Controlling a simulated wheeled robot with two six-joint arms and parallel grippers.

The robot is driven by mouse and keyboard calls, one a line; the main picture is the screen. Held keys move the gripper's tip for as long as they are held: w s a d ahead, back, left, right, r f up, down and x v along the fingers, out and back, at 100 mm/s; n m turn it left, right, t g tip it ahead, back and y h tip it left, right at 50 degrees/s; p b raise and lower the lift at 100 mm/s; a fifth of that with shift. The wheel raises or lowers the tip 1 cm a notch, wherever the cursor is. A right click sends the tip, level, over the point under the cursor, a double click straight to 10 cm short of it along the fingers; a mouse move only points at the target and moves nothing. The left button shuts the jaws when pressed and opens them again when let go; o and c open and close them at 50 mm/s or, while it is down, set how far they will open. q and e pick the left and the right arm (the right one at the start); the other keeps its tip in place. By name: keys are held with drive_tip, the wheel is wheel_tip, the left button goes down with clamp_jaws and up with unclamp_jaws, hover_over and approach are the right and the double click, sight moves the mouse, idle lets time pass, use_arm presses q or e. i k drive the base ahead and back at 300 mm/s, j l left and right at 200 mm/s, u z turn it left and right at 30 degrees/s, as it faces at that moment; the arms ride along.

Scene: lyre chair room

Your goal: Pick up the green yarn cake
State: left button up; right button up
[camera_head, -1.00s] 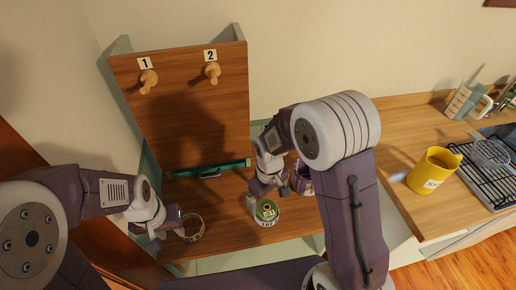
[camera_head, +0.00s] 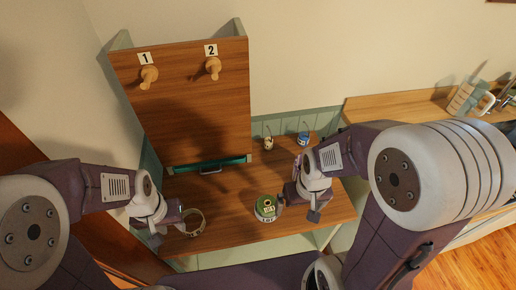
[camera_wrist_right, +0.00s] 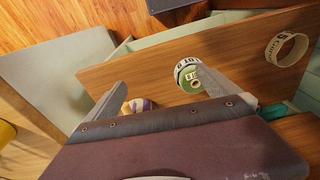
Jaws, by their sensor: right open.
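The green yarn cake (camera_head: 266,201) stands on the wooden desk top with a white "LOT" band around its lower part. My right gripper (camera_head: 298,207) is open and empty just right of the cake in the head view. In the right wrist view the cake (camera_wrist_right: 190,83) lies beyond the open fingers (camera_wrist_right: 163,88), nearer the right finger, and is not gripped. My left gripper (camera_head: 168,226) looks open and empty at the desk's left end, beside a white ring band (camera_head: 194,223).
An upright wooden panel (camera_head: 190,110) with numbered pegs stands behind the desk (camera_head: 225,215). Small cream (camera_head: 268,143) and blue (camera_head: 303,139) items stand at the back. A counter (camera_head: 400,108) is at right.

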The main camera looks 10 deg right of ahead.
sight(266, 204)
drive_tip(key=l+u, duration=0.2)
drive_tip(key=u, duration=0.15)
drive_tip(key=k+l+u, duration=0.15)
drive_tip(key=u, duration=0.25)
drive_tip(key=k+l+u, duration=0.15)
drive_tip(key=u, duration=0.2)
